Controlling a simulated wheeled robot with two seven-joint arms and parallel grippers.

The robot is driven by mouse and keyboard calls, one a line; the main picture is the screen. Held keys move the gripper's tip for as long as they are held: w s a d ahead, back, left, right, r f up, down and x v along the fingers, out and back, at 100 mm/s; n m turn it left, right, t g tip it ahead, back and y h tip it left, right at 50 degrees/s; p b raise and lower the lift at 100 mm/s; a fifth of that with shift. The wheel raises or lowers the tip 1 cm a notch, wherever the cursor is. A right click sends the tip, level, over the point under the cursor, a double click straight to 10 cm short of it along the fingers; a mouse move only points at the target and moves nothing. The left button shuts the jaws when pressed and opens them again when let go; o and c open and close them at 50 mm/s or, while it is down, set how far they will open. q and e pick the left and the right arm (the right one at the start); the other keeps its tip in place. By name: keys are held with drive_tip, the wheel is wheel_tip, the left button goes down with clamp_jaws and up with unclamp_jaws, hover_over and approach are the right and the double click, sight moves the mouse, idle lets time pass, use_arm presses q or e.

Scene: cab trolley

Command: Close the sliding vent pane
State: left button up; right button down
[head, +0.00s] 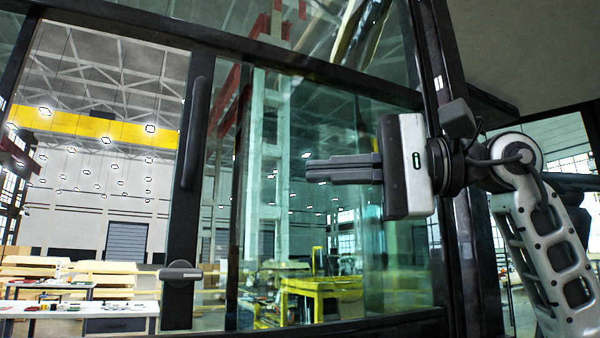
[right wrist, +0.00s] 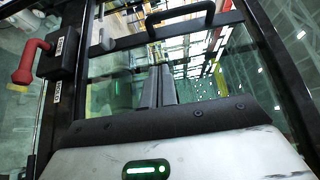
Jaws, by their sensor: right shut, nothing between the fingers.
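The sliding vent pane (head: 222,200) is a green-tinted glass pane with a dark upright edge. A long dark pull handle (head: 193,130) stands on that edge, and it also shows near the top of the right wrist view (right wrist: 180,22). A grey latch knob (head: 180,272) sits low on the same edge. To the left of the edge the opening is clear and untinted. My right gripper (head: 308,170) is shut and empty, its fingers pointing left, in front of the glass and right of the handle, apart from it. My left gripper is not in view.
A dark window frame (head: 270,52) surrounds the pane, with a thick post (head: 455,200) near my right wrist. A red hammer (right wrist: 30,62) is mounted on a dark labelled holder at the left of the right wrist view. A workshop with tables (head: 80,310) lies beyond the glass.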

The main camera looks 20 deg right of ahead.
sight(230, 166)
drive_tip(key=p+x, duration=0.1)
drive_tip(key=x, duration=0.6)
drive_tip(key=shift+a+r+p, duration=0.1)
drive_tip(key=shift+a+p, duration=0.2)
drive_tip(key=shift+p, duration=0.1)
drive_tip(key=a, duration=0.3)
drive_tip(key=shift+s+a+p, duration=0.2)
drive_tip(key=shift+p, duration=0.1)
drive_tip(key=shift+a, duration=0.45)
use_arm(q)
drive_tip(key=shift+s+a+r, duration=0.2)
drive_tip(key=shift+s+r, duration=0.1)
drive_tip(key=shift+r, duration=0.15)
use_arm(e)
drive_tip(key=shift+s, duration=0.1)
